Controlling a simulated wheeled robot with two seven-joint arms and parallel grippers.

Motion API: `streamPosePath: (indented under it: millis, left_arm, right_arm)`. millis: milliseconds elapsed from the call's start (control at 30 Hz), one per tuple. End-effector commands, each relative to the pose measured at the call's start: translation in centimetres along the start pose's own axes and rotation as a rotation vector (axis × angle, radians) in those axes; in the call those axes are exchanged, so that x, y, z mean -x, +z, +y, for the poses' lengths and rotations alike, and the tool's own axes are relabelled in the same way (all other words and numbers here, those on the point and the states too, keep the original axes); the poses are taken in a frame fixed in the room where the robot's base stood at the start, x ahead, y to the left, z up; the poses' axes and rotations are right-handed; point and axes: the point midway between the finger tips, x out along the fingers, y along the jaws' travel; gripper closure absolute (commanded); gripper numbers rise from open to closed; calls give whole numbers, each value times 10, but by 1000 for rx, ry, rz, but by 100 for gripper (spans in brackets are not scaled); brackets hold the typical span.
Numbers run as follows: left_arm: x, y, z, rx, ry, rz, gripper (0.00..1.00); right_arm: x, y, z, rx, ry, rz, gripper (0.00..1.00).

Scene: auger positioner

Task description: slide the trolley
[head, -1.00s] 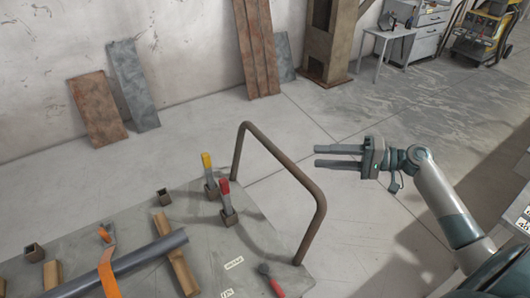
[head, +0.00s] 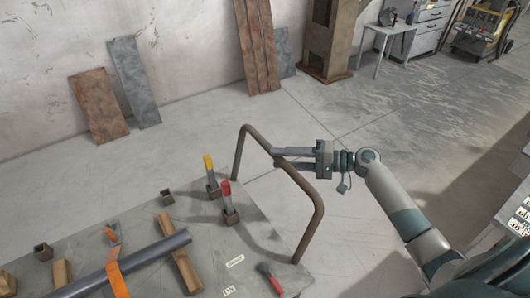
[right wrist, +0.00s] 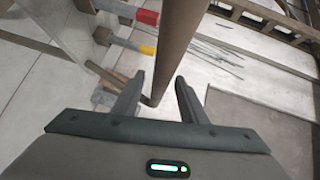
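The trolley is a grey flat-topped platform (head: 215,246) at lower left in the head view, with a brown bent-tube handle (head: 312,228) rising at its right end. My right gripper (head: 278,157) is at the sloping top bar of the handle, fingers pointing left. In the right wrist view the handle tube (right wrist: 176,50) runs down between the two spread fingers (right wrist: 160,90), with gaps on the sides. The fingers are open. Whether either touches the tube I cannot tell. My left gripper is not in view.
On the trolley are a grey pipe (head: 150,251) with an orange strap, wooden blocks, a red-handled tool (head: 270,280), and yellow and red handles (head: 227,188) in sockets. Rusty and grey plates (head: 133,80) lean on the wall. The floor right of the trolley is clear.

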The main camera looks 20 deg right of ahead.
Motion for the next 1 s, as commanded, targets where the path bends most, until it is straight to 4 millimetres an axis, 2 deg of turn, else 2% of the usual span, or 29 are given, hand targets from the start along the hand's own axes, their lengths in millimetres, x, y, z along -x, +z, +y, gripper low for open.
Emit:
streamPosePath:
  millis: [100, 300, 500, 767, 800, 933, 1000]
  left_arm:
    - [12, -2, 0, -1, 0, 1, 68]
    - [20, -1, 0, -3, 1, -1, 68]
    - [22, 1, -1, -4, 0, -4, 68]
    - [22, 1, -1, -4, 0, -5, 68]
    - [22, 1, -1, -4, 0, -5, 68]
    - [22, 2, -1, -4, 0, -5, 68]
    - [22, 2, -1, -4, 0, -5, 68]
  right_arm:
    - [-21, -1, -4, -2, -2, 0, 61]
    - [-45, -1, -2, -1, -1, 1, 61]
    - [-55, 0, 0, -1, 0, 0, 61]
    - [-56, 0, 0, 0, 0, 0, 61]
    - [-55, 0, 0, 0, 0, 0, 66]
    - [-55, 0, 0, 0, 0, 0, 97]
    - [-55, 0, 0, 0, 1, 0, 100]
